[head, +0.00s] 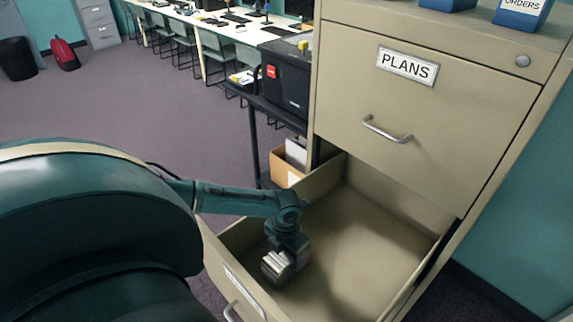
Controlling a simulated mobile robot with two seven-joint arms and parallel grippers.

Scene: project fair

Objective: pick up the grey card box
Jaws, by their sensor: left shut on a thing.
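My left gripper (284,254) reaches down into the open drawer of the beige cabinet, near its front left corner. It is shut on the grey card box (274,268), a small pale grey block with light bands at the fingertips. The gripper and wrist hide part of the box. I cannot tell whether the box touches the drawer floor. My right gripper is not in view.
The open drawer (352,240) is otherwise empty, with walls around my gripper. The shut drawer labelled PLANS (455,100) is above its back part. A cardboard box (283,168) and black case (288,75) stand behind, left of the cabinet.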

